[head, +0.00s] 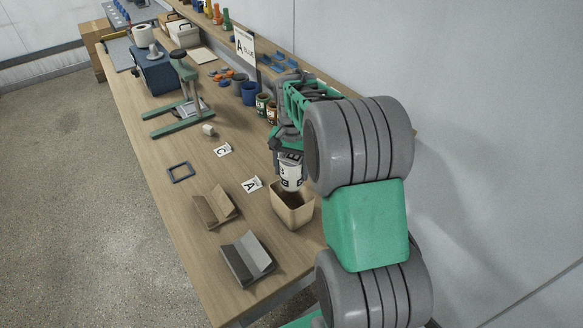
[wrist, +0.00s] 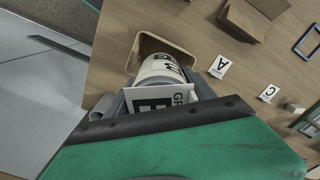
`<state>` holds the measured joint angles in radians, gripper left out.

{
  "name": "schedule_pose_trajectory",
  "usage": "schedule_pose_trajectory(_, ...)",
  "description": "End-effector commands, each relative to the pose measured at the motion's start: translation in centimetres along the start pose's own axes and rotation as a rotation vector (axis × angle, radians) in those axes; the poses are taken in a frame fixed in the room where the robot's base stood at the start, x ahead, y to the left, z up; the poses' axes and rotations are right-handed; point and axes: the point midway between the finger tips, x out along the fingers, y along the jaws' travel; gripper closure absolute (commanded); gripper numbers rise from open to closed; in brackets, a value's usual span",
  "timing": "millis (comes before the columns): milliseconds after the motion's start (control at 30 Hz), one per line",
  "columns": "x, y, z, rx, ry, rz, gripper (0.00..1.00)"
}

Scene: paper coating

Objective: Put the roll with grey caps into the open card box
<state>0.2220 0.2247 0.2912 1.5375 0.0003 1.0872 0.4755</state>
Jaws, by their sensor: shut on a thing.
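My gripper (head: 290,160) is shut on a white roll (head: 291,176) with black lettering and holds it over the open card box (head: 294,214). In the wrist view the roll (wrist: 158,68) sits between the jaws (wrist: 162,98), with a printed white label facing the camera. The card box (wrist: 148,42) shows beyond the roll, its far rim and part of its inside visible. The roll's lower end is at or just above the box opening; I cannot tell how far in it is. The caps are mostly hidden, so their colour is unclear.
A brown folded holder (head: 215,207) and a grey one (head: 247,259) stand left of the box. Cards marked A (head: 251,185) and C (head: 223,150) lie on the table. A blue frame (head: 181,172) lies farther left. Green and brown cans (head: 262,105) stand behind my gripper.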

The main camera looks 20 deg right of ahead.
Motion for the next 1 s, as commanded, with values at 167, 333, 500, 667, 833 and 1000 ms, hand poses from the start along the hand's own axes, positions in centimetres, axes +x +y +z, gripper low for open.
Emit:
schedule_pose_trajectory(167,1.7,0.0,0.0,0.0,-0.001,0.001,0.85)
schedule_pose_trajectory(333,3.3,0.0,0.0,0.0,0.0,0.0,0.85)
schedule_pose_trajectory(500,4.9,0.0,0.0,0.0,-0.001,0.0,0.85)
schedule_pose_trajectory(667,6.3,0.0,0.0,0.0,0.0,0.0,0.85)
schedule_pose_trajectory(833,7.9,0.0,0.0,0.0,-0.001,0.0,0.85)
schedule_pose_trajectory(1000,9.4,0.0,0.0,0.0,-0.001,0.001,0.85)
